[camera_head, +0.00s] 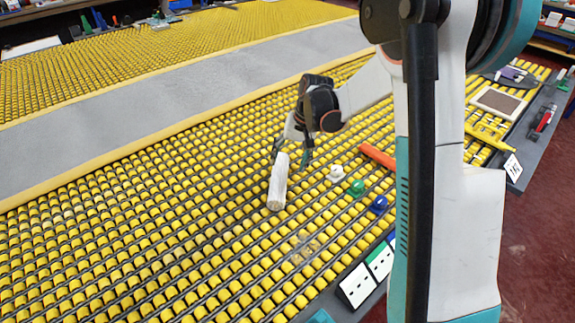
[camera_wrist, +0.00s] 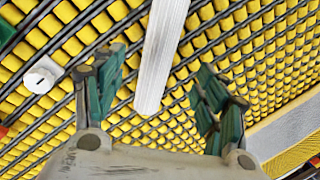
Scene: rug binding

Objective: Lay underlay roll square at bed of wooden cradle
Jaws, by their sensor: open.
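A pale, whitish roll (camera_head: 278,183) with a lengthwise grain lies on the yellow roller bed and looks like the underlay roll. My gripper (camera_head: 291,157) is open at its far end, fingers pointing down. In the wrist view the pale roll (camera_wrist: 163,50) runs from the top edge into the space between the open fingers of my gripper (camera_wrist: 155,75). Neither finger visibly touches it. I cannot make out a wooden cradle for certain; a brown panel with a pale frame (camera_head: 497,103) lies at the far right.
An orange tube (camera_head: 377,156) and white (camera_head: 336,173), green (camera_head: 357,188) and blue (camera_head: 379,204) knobs lie right of the roll. A clear object (camera_head: 305,248) sits nearer. A grey strip (camera_head: 180,95) crosses behind. Rollers to the left are clear.

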